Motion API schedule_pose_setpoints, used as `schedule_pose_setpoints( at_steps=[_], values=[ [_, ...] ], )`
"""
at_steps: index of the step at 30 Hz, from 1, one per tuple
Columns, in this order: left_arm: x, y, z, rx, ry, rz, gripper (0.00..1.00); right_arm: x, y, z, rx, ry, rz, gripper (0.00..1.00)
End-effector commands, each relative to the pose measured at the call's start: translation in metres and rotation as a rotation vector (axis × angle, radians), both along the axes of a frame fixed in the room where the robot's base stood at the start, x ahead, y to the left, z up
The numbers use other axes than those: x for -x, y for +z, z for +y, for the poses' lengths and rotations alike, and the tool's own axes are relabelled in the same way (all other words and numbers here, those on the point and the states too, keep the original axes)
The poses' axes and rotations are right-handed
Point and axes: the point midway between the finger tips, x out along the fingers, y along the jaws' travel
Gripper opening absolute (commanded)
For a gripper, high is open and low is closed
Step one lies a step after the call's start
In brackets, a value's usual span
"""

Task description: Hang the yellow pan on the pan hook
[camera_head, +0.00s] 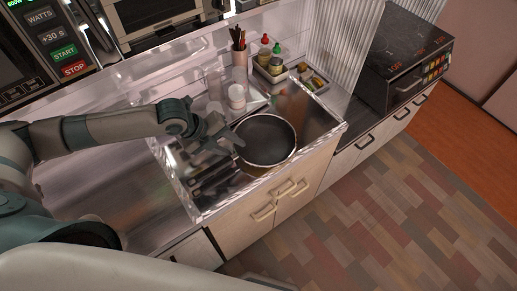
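A round pan (265,140) with a dark inside and a pale rim is over the shiny metal counter, close to its front edge. I see no yellow on it from here. My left gripper (228,143) is at the pan's left side, close to or touching the rim. The fingers are small and overlap the pan's edge, so I cannot tell whether they are shut on it. The pan's handle is not clear, perhaps hidden by the gripper. I cannot make out a pan hook. My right gripper is not in view.
Behind the pan stand clear and white jars (236,97), a utensil cup (240,60) and a condiment tray (318,84). A black appliance (405,62) stands on the right counter. Cabinet handles (292,188) stick out below the pan. The left counter (105,195) is bare.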

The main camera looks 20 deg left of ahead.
Motion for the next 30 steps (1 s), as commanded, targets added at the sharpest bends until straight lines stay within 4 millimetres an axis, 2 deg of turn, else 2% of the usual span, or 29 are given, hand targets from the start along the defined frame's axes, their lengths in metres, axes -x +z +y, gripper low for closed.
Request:
schedule_pose_setpoints(
  at_steps=[1, 4, 21, 22, 26, 30],
  values=[
    [-0.0019, -0.0079, -0.0022, 0.001, 0.000, -0.001, 0.35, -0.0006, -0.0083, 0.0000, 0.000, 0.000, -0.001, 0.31],
    [-0.0039, -0.0116, -0.0042, -0.001, 0.001, -0.001, 0.35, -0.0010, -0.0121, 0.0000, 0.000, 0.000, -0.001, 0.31],
    [-0.0047, -0.0117, -0.0053, -0.001, 0.001, 0.000, 0.35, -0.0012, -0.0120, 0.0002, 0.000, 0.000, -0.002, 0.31],
    [-0.0047, -0.0117, -0.0053, -0.001, 0.001, 0.000, 0.30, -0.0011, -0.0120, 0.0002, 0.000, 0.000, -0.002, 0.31],
    [-0.0047, -0.0118, -0.0053, -0.001, 0.001, 0.000, 0.00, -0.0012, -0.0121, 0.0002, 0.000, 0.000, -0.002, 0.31],
    [-0.0054, -0.0104, -0.0058, 0.000, 0.000, -0.003, 0.00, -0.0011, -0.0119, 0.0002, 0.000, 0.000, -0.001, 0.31]
  ],
)
